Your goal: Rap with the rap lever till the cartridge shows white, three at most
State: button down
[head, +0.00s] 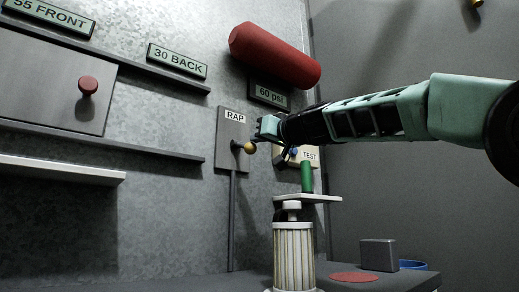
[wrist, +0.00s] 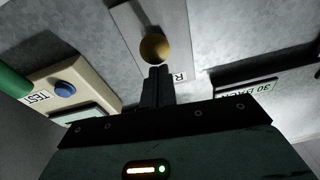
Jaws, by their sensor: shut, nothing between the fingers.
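The rap lever (head: 243,147) is a short arm with a brass-yellow ball on a grey plate labelled RAP. In the wrist view its ball (wrist: 155,47) sits just beyond my fingertips. My gripper (head: 262,134) is shut and empty, close to the ball; I cannot tell whether it touches. The cartridge (head: 294,256) is a pleated cylinder standing upright below, with off-white pleats and yellowish-grey stripes. A white knob (head: 291,207) tops it.
A TEST box with a blue button (wrist: 64,89) is beside the lever. A green cylinder (head: 307,177) stands on a pale shelf (head: 322,198). A red tank (head: 275,55) hangs above my arm. A grey block (head: 378,254), red disc (head: 353,277) and blue dish (head: 413,265) are on the bench.

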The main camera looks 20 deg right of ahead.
jog(key=shift+w+a+f+b, duration=0.15)
jog(key=shift+f+b, duration=0.65)
jog(key=shift+b, duration=0.65)
jog(key=shift+r, duration=0.1)
